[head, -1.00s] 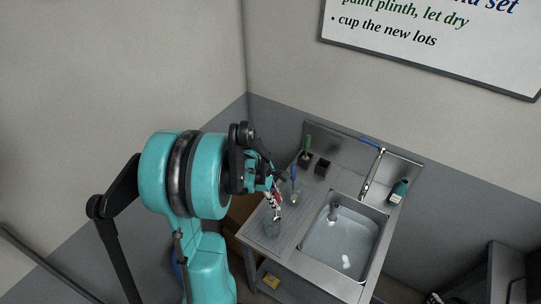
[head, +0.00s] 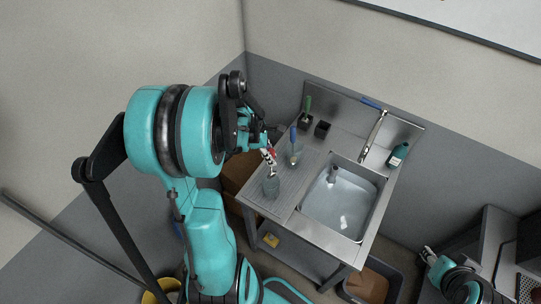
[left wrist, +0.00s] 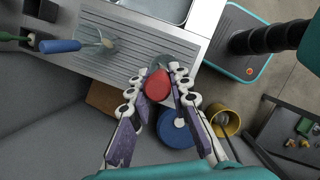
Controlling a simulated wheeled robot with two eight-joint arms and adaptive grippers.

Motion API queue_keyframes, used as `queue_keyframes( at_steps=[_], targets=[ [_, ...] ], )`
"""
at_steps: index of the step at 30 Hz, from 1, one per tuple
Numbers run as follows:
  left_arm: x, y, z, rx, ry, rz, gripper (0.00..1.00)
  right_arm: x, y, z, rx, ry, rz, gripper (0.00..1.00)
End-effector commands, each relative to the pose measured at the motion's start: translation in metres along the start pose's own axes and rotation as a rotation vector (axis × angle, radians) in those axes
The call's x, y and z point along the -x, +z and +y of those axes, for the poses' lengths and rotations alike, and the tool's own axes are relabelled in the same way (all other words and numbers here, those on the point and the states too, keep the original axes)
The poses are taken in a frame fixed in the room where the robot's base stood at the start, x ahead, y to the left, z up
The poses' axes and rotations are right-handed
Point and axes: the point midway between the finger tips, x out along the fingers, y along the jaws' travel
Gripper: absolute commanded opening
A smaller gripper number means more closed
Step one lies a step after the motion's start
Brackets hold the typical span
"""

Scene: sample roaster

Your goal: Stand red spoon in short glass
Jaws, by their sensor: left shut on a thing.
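My left gripper (head: 268,157) is shut on the red spoon (head: 272,152). In the left wrist view the spoon's red end (left wrist: 158,85) shows between the fingertips (left wrist: 158,84); its far end is hidden. A clear glass (head: 271,186) stands near the drainboard's front left corner, just below the gripper in the head view. Part of a clear rim (left wrist: 172,62) shows behind the spoon in the wrist view. I cannot tell whether the spoon reaches into the glass. My right gripper (head: 430,254) is small at the lower right, its opening unclear.
A blue-handled tool (head: 293,134) stands in another clear glass (head: 294,155) farther back. A green-handled tool (head: 308,104) and a black cup (head: 321,129) are by the back wall. The sink (head: 343,205) is to the right. The drainboard (head: 312,160) between is mostly clear.

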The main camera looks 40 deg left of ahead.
Motion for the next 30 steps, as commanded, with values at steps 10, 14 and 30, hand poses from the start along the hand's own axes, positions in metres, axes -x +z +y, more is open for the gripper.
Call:
queue_keyframes(
  at_steps=[10,14,30],
  targets=[
    [-0.035,-0.012,0.0,0.0,0.0,0.0,0.0,-0.029,0.021,0.0,0.0,0.0,0.0,0.4],
    [-0.047,-0.016,0.0,0.0,0.0,0.0,0.0,-0.038,0.028,0.0,0.0,0.0,0.0,0.4],
    [-0.095,-0.033,0.0,0.0,0.0,0.0,0.0,-0.077,0.055,0.0,0.0,0.0,0.0,0.4]
  ],
)
